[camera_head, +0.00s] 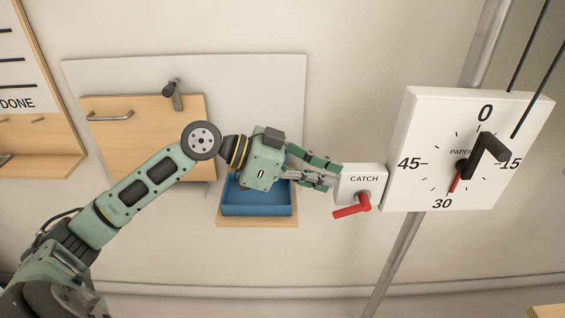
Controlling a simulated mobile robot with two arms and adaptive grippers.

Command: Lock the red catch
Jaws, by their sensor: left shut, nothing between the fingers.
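The red catch (353,208) is a red lever below a white box (362,182) labelled CATCH. Its free end points left and slightly down. The box adjoins the left side of a white dial (460,150) marked 0, 15, 30 and 45. My left gripper (336,176) is shut and empty, with its fingertips at the left edge of the box, above and left of the lever's free end. I cannot tell whether the fingertips touch the box. My right gripper is not in view.
A blue tray (256,211) on a wooden shelf sits behind my left arm. A wooden panel with a metal handle (109,116) and a dark knob (172,92) is on the wall board. A slanted metal pole (398,258) runs behind the dial. The wall below the catch is clear.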

